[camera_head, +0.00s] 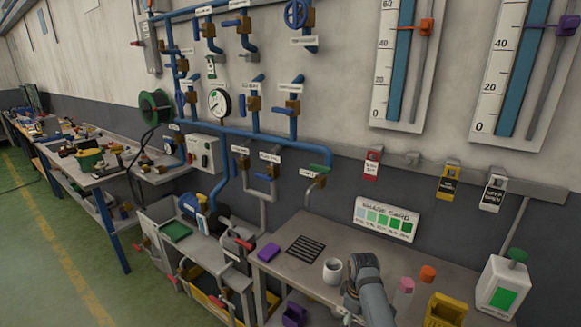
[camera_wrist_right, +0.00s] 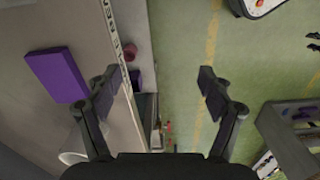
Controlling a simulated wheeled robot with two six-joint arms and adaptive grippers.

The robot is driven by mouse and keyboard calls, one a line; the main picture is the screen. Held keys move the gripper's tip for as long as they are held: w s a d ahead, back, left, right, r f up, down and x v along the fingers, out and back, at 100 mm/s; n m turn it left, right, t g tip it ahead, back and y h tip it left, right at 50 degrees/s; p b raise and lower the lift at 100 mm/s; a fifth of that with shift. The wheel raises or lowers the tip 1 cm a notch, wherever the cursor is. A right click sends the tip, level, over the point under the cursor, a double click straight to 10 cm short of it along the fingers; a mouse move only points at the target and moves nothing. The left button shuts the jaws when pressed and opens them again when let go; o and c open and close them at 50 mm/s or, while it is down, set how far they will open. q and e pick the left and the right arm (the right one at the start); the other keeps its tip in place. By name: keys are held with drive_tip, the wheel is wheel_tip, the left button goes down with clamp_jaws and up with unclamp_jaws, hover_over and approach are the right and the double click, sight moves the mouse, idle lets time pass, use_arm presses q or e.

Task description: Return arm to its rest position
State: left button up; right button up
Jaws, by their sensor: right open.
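My right gripper (camera_wrist_right: 157,88) is open and empty in the right wrist view, its two dark fingers spread wide. It hangs over the front edge of the grey workbench, with the green floor below. In the head view my right arm (camera_head: 367,290) reaches over the bench beside the white mug (camera_head: 332,270), and its fingers are mostly hidden. A purple block (camera_wrist_right: 58,75) lies on the bench to the left of the fingers in the wrist view; the mug (camera_wrist_right: 70,158) is partly hidden behind a finger. My left gripper is not in view.
The bench also holds a black grate (camera_head: 305,248), a purple block (camera_head: 268,252), a shade card (camera_head: 386,219), a yellow container (camera_head: 445,311) and a white dispenser (camera_head: 502,287). Blue pipes (camera_head: 240,131) and gauges line the wall. The green floor (camera_head: 95,270) at left is free.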

drive_tip(key=s+d+f+m, duration=0.2)
drive_tip(key=s+f, duration=0.4)
drive_tip(key=f, duration=0.4)
drive_tip(key=s+d+f+m+b, duration=0.1)
drive_tip(key=s+f, duration=0.6)
drive_tip(key=f, duration=0.3)
drive_tip(key=s+d+f+m, duration=0.2)
drive_tip(key=s+f, duration=0.4)
drive_tip(key=f, duration=0.4)
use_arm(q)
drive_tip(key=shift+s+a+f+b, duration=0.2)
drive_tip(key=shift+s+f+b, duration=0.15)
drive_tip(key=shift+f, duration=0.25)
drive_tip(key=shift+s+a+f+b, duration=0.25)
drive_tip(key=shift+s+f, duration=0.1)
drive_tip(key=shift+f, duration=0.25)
use_arm(e)
drive_tip(key=s+d+f+m, duration=0.1)
drive_tip(key=s+f, duration=0.3)
drive_tip(key=s, duration=0.5)
drive_tip(key=s+d+f+m, duration=0.2)
drive_tip(key=s+f, duration=0.2)
drive_tip(key=s, duration=0.5)
drive_tip(key=s+d+f+m+t, duration=0.1)
drive_tip(key=s+f, duration=0.3)
drive_tip(key=s, duration=0.6)
drive_tip(key=shift+d+m+h, duration=0.4)
